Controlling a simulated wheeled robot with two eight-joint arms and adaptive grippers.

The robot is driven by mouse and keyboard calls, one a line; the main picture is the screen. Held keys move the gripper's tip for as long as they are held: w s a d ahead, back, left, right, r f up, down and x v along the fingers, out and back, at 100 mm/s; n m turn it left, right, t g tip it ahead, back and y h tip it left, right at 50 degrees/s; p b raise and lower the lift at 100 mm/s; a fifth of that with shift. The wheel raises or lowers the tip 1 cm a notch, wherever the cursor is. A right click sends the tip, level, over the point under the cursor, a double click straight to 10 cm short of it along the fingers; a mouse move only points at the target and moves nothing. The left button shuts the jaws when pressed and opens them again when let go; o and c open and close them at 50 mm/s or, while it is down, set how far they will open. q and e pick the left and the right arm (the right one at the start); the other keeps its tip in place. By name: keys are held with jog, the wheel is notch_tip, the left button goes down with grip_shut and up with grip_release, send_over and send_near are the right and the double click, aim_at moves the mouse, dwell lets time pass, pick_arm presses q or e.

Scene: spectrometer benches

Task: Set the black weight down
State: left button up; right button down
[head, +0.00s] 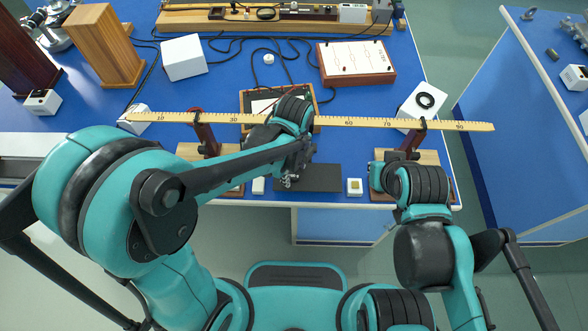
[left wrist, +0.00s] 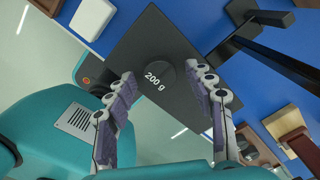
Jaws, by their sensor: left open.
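The black weight (left wrist: 168,74), marked 200 g, rests on a dark grey pad in the left wrist view. The pad (head: 320,180) lies near the front edge of the blue bench in the head view. My left gripper (left wrist: 160,72) is open, with one finger on each side of the weight; I cannot tell whether either finger touches it. In the head view my left gripper (head: 289,180) is over the pad's left end, and the weight is hidden there.
A long yellow ruler (head: 345,122) on two stands spans the bench behind the pad. A small white block with a yellowish top (head: 354,186) sits right of the pad. A white box with a black ring (head: 420,103) stands at the right. Cables lie farther back.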

aim_at(294, 173)
pick_arm(q)
jog(key=shift+r, duration=0.15)
jog(key=shift+r+p, duration=0.3)
jog(key=shift+r, duration=0.05)
notch_tip(294, 173, up, 11)
jog(key=p, duration=0.4)
jog(key=s+a+r+n+t, duration=0.2)
jog(key=a+n, duration=0.6)
jog(key=n, duration=0.4)
jog(key=s+a+r+n+t, duration=0.3)
jog(key=a+n+t, duration=0.2)
jog(key=a+n, duration=0.3)
jog(key=n, duration=0.4)
jog(key=shift+a+n, duration=0.15)
jog(key=shift+n, duration=0.25)
jog(key=shift+s+f, duration=0.1)
jog(key=shift+f, duration=0.2)
